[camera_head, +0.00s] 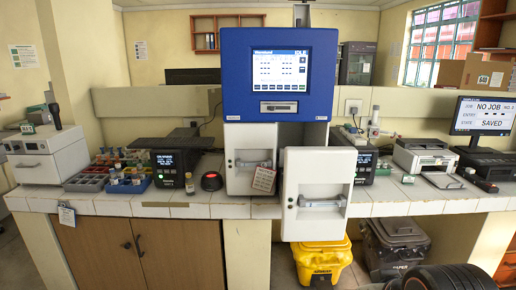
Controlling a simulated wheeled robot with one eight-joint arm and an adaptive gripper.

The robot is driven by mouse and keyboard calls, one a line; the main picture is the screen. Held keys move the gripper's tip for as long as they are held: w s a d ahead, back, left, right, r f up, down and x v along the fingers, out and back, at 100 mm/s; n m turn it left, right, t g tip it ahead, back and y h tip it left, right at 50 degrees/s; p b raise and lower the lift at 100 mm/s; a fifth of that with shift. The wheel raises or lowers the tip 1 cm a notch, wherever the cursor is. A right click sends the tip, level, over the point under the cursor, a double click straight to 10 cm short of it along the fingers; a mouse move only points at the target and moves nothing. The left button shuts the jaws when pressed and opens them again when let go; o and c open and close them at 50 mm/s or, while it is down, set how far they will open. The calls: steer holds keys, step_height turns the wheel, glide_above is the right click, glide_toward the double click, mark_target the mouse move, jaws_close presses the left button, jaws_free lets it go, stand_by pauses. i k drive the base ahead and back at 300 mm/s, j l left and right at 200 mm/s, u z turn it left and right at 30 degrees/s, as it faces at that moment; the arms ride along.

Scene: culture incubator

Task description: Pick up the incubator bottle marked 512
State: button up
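A tall blue and white cabinet (278,70) with a lit screen stands at the centre of the counter. Its lower right white door (318,195) stands forward of the body, and the inside behind it is hidden. A small bottle (189,184) stands alone on the counter left of the cabinet. Several more small bottles are in and around a blue rack (128,187) at the left. No number 512 can be read on any bottle. My gripper is not in view; a black rounded part, probably mine, shows at the bottom right.
Dark instruments (172,169) flank the cabinet, with a red-topped device (211,181) between. A printer (424,157) and monitor (483,117) stand at the right. A yellow bin (322,262) and dark bin (397,246) sit below. The counter's front edge is mostly clear.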

mark_target(114, 180)
steer(key=i+j+u, duration=0.15)
steer(key=i+j, duration=0.25)
steer(key=i+j+u, duration=0.2)
steer(key=i+j, duration=0.2)
steer(key=i+j+u, duration=0.15)
steer(key=i+j, duration=0.25)
steer(key=i+j+u, duration=0.15)
steer(key=i, duration=0.35)
steer(key=i+j+u, duration=0.2)
steer(key=i+j, duration=0.15)
steer(key=i+j+u, duration=0.15)
steer(key=i, duration=0.45)
